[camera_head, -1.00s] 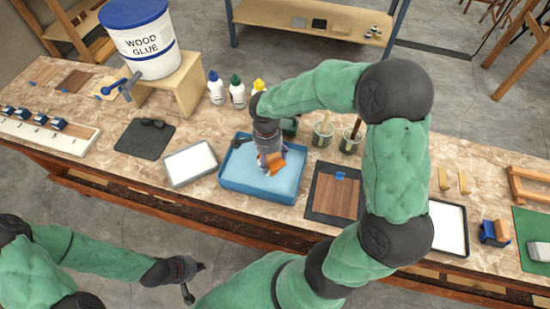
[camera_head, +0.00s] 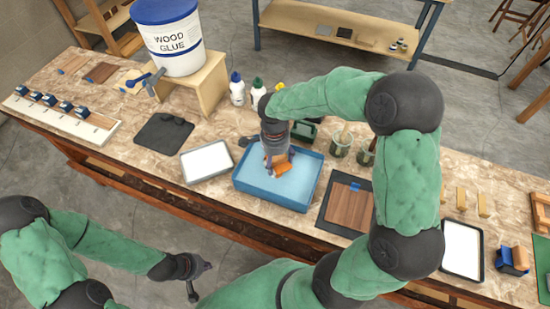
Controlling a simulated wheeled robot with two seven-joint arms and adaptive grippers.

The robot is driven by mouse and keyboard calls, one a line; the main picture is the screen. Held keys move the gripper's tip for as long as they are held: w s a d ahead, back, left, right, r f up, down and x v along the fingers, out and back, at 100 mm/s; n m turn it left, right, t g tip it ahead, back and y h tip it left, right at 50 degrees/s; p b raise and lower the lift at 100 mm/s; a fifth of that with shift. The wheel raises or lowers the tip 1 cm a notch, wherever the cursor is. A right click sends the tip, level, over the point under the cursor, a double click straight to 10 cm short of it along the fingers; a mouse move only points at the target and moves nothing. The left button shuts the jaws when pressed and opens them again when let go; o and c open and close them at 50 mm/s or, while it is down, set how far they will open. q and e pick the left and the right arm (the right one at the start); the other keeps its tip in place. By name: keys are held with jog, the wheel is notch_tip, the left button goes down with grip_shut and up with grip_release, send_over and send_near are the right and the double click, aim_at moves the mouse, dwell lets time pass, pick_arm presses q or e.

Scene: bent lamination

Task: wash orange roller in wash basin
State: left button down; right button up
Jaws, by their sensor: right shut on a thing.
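The wash basin (camera_head: 243,185) is a blue tray with light blue water on the bench, near the middle of the view. The orange roller (camera_head: 281,161) is at my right gripper (camera_head: 273,158), which reaches down over the basin. My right gripper is shut on the roller, low inside the basin's outline. Whether the roller touches the water is hard to tell. My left gripper (camera_head: 194,286) is away from the bench, low in front of it at the lower left. Its fingers are small and seen from the side, so its opening is unclear.
A white tray (camera_head: 207,163) stands just left of the basin. A dark mat with a wood panel (camera_head: 349,206) lies to the right. Bottles (camera_head: 237,90) and jars (camera_head: 342,142) stand behind. A wood glue bucket (camera_head: 168,40) sits on a wooden stand at the back left.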

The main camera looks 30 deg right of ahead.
jog(key=shift+s+d, duration=1.75)
jog(key=shift+s, duration=0.3)
jog(key=shift+w+a+b, duration=0.3)
jog(key=shift+w+a, duration=0.7)
jog(key=shift+w, duration=0.15)
jog(key=shift+w+a+b, duration=0.25)
jog(key=shift+w+a, duration=0.7)
jog(key=shift+w, duration=0.2)
jog(key=shift+s, duration=0.1)
jog(key=shift+s+d, duration=1.95)
jog(key=shift+s, duration=0.25)
jog(key=shift+r, duration=0.15)
jog(key=shift+w+a+r+p, duration=0.4)
jog(key=shift+r+p, duration=0.25)
jog(key=shift+r, duration=0.4)
jog(key=shift+w+a+r+p, duration=0.3)
jog(key=shift+r+p, duration=0.4)
jog(key=shift+r, duration=0.3)
jog(key=shift+w+a+r+p, duration=0.3)
jog(key=shift+w+r+p, duration=0.25)
jog(key=shift+r, duration=0.5)
